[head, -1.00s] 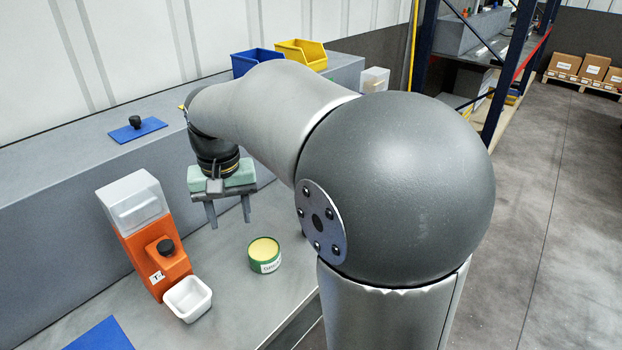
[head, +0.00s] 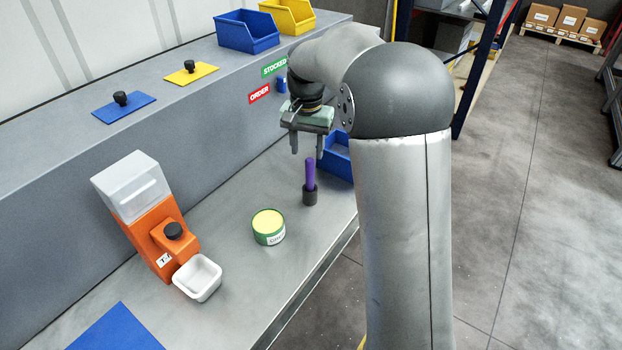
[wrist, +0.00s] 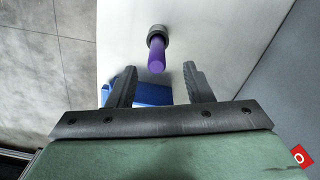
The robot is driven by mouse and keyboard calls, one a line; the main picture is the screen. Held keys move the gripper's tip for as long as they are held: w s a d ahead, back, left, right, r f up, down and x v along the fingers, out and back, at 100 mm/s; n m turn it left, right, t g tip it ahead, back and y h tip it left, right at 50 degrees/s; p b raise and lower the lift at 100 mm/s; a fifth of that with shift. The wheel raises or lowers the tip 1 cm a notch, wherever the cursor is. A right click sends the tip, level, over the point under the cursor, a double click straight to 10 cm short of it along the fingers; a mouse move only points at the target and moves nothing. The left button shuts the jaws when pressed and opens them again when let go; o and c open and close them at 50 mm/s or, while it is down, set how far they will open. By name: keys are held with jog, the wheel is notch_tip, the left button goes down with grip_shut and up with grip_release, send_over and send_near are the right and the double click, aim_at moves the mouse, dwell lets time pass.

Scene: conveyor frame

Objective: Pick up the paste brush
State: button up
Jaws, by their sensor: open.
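The paste brush (head: 310,175) shows a purple handle standing upright in a small dark round holder (head: 310,195) on the grey bench. In the wrist view the purple handle (wrist: 157,62) points toward the camera, with the dark holder (wrist: 157,36) behind it. My gripper (head: 307,155) is open and empty, fingers pointing down, just above the handle in the head view. In the wrist view my fingers (wrist: 153,82) lie to either side of the handle's line, with the handle slightly beyond the tips. Whatever part of the brush sits inside the holder is hidden.
A green-and-yellow tin (head: 269,228) stands left of the holder. An orange dispenser (head: 150,235) and white tray (head: 198,279) stand farther left. A blue bin (head: 338,155) is close behind the brush. The bench's front edge (head: 320,268) is nearby.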

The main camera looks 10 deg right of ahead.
aim_at(310, 160)
jog(key=f, duration=0.2)
jog(key=f+p, duration=0.1)
jog(key=f, duration=0.4)
jog(key=shift+w+d+f, duration=0.1)
jog(key=shift+d+f, duration=0.15)
jog(key=shift+d, duration=0.05)
grip_shut()
